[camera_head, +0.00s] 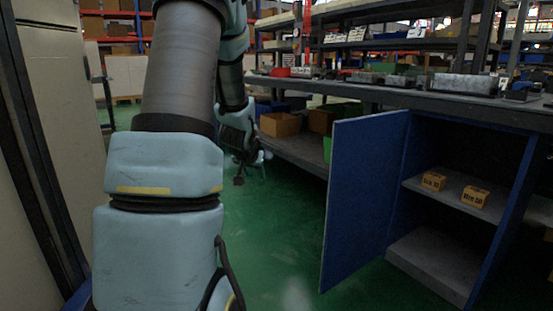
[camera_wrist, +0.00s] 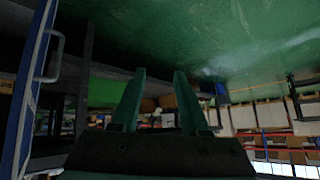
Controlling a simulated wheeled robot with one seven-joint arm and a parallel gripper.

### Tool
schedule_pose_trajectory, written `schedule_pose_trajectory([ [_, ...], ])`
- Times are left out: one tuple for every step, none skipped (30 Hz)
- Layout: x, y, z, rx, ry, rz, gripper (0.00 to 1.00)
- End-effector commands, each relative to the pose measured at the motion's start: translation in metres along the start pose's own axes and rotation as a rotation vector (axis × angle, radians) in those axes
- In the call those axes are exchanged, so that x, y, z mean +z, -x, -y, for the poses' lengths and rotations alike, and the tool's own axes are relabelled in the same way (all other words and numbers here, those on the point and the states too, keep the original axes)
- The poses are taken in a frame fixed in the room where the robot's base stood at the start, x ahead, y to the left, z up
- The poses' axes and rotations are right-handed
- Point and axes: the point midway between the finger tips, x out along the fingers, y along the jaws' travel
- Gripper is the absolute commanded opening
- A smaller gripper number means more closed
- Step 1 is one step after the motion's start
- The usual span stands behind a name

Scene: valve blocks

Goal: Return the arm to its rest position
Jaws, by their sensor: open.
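My arm (camera_head: 178,75) reaches forward and bends down on the left side of the head view. My gripper hangs low at the end of it, small and dark, above the green floor and left of the open cabinet door. In the wrist view my gripper (camera_wrist: 160,85) shows two dark green fingers spread apart with nothing between them. That view is upside down, with the floor at the top. Two orange-yellow valve blocks with dark lettering, a left one (camera_head: 433,181) and a right one (camera_head: 475,196), stand on the cabinet's middle shelf, away from my gripper.
The blue cabinet door (camera_head: 362,195) stands open right of my arm; a handle (camera_wrist: 51,57) shows at the wrist view's left. A dark workbench (camera_head: 440,100) carries several metal parts. An orange bin (camera_head: 280,124) sits on the lower shelf behind. Green floor (camera_head: 275,230) is clear between arm and door.

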Motion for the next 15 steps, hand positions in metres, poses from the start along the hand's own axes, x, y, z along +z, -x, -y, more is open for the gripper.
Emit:
schedule_pose_trajectory([
  [0.024,0.025,-0.005,-0.012,0.031,0.081,0.45],
  [0.040,0.038,-0.009,-0.016,0.050,0.133,0.45],
  [0.060,0.054,-0.014,-0.018,0.072,0.198,0.45],
  [0.074,0.065,-0.018,-0.017,0.087,0.242,0.45],
  [0.086,0.076,-0.022,-0.015,0.100,0.282,0.45],
  [0.102,0.089,-0.027,-0.011,0.116,0.333,0.45],
  [0.114,0.099,-0.032,-0.007,0.127,0.367,0.45],
  [0.124,0.108,-0.036,-0.002,0.136,0.400,0.45],
  [0.137,0.120,-0.042,0.005,0.148,0.443,0.45],
  [0.147,0.129,-0.046,0.011,0.158,0.473,0.45],
  [0.156,0.137,-0.050,0.017,0.165,0.502,0.45],
  [0.168,0.148,-0.056,0.026,0.175,0.539,0.45],
  [0.176,0.157,-0.060,0.034,0.184,0.566,0.45],
  [0.185,0.165,-0.064,0.041,0.191,0.593,0.45],
  [0.192,0.176,-0.069,0.051,0.200,0.623,0.45],
])
